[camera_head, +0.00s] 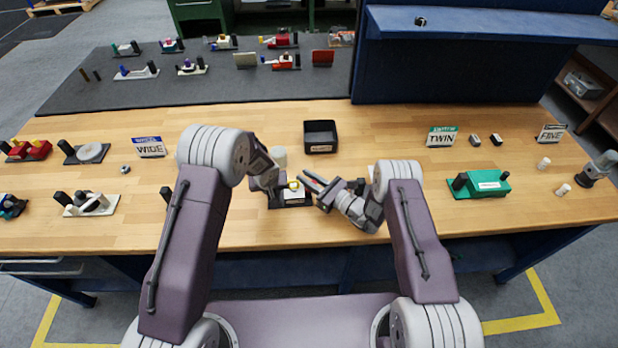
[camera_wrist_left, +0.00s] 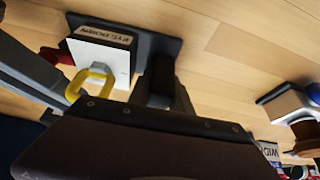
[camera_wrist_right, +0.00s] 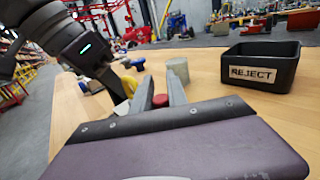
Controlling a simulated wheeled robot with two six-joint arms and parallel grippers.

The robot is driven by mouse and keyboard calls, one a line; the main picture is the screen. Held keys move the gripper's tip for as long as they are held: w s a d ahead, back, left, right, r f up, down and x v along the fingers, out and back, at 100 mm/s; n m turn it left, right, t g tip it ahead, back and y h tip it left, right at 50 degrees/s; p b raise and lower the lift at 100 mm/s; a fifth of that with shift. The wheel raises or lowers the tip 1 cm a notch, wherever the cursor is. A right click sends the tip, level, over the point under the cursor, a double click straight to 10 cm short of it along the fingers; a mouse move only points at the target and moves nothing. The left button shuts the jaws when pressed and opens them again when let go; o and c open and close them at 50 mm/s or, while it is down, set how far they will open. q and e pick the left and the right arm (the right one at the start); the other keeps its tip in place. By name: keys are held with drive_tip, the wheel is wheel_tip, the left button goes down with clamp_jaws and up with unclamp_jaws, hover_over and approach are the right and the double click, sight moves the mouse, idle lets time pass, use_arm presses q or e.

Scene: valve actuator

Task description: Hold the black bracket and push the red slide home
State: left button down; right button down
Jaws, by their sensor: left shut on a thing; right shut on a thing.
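The valve actuator has a dark base plate (camera_head: 290,204) with a white block and a yellow loop handle; it also shows in the left wrist view, with the white block (camera_wrist_left: 98,60) and yellow loop (camera_wrist_left: 88,80). My left gripper (camera_wrist_left: 160,84) is shut on the black bracket at one end of the base; its fingers hide most of the bracket. My right gripper (camera_head: 314,184) is at the opposite end. In the right wrist view its fingers are shut on the red slide (camera_wrist_right: 160,100), whose round red end shows between them. The red slide also shows beside the white block (camera_wrist_left: 52,56).
A black REJECT bin (camera_wrist_right: 285,76) stands behind the work spot. A grey cylinder (camera_head: 280,156) stands close behind the actuator. A green unit (camera_head: 482,184) lies to the right, and other units lie to the left. Bare wood lies around the base.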

use_arm(q)
drive_tip(key=shift+s+d+f, duration=0.1)
drive_tip(key=shift+d+f, duration=0.05)
drive_tip(key=shift+f, duration=0.05)
use_arm(e)
drive_tip(key=shift+s+a, duration=0.15)
drive_tip(key=shift+a, duration=0.1)
drive_tip(key=c, duration=1.6)
unclamp_jaws()
drive_tip(key=shift+a, duration=0.1)
drive_tip(key=v, duration=1.2)
use_arm(q)
drive_tip(key=c, duration=1.1)
unclamp_jaws()
drive_tip(key=shift+w, duration=0.25)
drive_tip(key=shift+r, duration=0.15)
